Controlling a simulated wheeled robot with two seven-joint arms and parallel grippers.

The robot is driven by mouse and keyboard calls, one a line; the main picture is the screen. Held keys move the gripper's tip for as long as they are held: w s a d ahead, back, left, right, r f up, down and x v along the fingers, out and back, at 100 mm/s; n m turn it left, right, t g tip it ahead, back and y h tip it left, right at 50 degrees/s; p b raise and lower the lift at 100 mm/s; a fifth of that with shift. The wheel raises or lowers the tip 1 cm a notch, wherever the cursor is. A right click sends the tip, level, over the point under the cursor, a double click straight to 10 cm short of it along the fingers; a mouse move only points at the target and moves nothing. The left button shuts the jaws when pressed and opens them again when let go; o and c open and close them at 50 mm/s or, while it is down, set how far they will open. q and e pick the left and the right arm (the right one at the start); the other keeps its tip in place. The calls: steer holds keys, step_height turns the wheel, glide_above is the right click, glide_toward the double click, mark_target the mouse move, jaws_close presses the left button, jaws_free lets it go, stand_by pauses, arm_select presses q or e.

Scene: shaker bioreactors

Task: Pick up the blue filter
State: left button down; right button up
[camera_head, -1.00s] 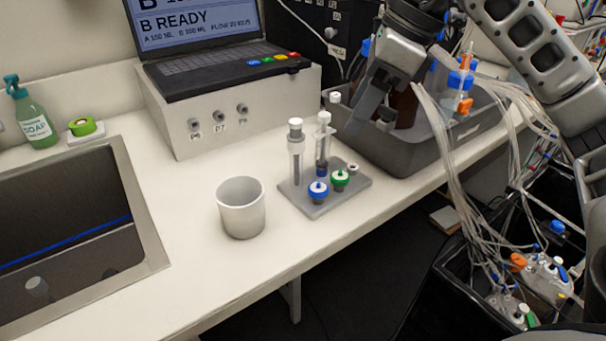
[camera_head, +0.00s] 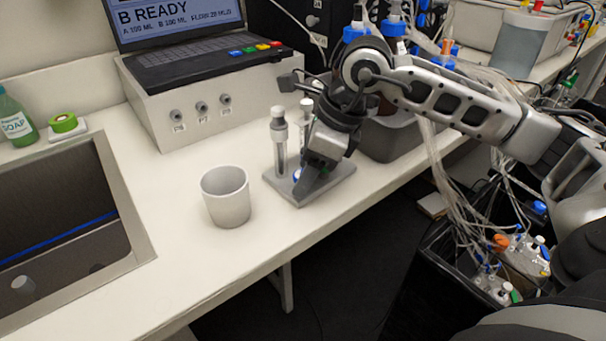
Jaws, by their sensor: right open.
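The blue filter (camera_head: 296,175) is on the small grey rack (camera_head: 284,189) on the bench. Only a sliver of its blue shows; my right gripper hides the rest. My right gripper (camera_head: 308,187) is open, pointing down at the front of the rack, right over the blue filter. I cannot tell whether its fingers touch the filter. The green filter is hidden behind the gripper. My left gripper is not in view.
Two upright syringes, one in front (camera_head: 280,140), stand on the rack close to the gripper. A white cup (camera_head: 226,198) stands left of the rack. A control box with a laptop (camera_head: 195,70) is behind. A grey tray (camera_head: 385,143) is to the right, the sink far left.

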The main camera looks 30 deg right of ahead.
steer(key=shift+w+a+f, duration=0.1)
steer(key=shift+f, duration=0.25)
steer(key=c, duration=1.1)
steer(key=shift+r, duration=0.15)
